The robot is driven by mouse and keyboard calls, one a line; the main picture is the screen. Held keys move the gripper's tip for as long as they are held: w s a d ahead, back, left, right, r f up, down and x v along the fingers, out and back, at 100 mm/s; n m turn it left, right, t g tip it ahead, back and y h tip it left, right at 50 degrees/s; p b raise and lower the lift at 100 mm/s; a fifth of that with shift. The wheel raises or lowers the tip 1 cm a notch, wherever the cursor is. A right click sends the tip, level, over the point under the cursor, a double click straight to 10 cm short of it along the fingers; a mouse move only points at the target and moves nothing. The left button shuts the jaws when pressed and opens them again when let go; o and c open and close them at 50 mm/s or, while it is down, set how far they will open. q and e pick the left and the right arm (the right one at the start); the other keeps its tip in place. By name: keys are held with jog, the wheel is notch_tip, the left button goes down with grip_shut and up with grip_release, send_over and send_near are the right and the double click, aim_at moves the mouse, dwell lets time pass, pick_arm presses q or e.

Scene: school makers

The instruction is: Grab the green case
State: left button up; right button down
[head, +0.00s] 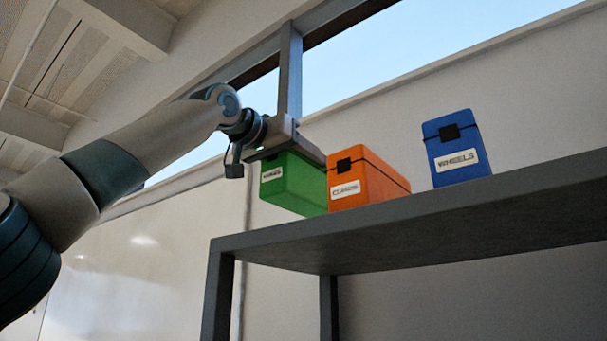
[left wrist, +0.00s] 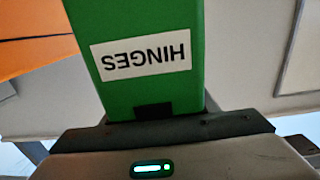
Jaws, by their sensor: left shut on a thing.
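The green case (head: 293,184) is a box with a white label, in the middle of the head view, to the left of the orange case. My left gripper (head: 284,146) is shut on it at its top. In the left wrist view the green case (left wrist: 150,85) fills the middle, with its label reading HINGES upside down and a dark latch close to the gripper (left wrist: 150,128). The fingertips are mostly hidden by the case and the gripper body. I cannot tell whether the case touches the shelf. My right gripper is not in view.
A dark grey shelf (head: 420,222) runs to the right. On it stand an orange case (head: 365,186), close beside the green one, and a blue case (head: 456,150) labelled WHEELS farther right. A window frame post (head: 290,70) is behind my gripper. Space left of the shelf is open.

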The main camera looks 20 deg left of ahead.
pick_arm(q)
jog(key=shift+r+p, duration=0.65)
jog(key=shift+r, duration=1.05)
jog(key=shift+a, duration=0.1)
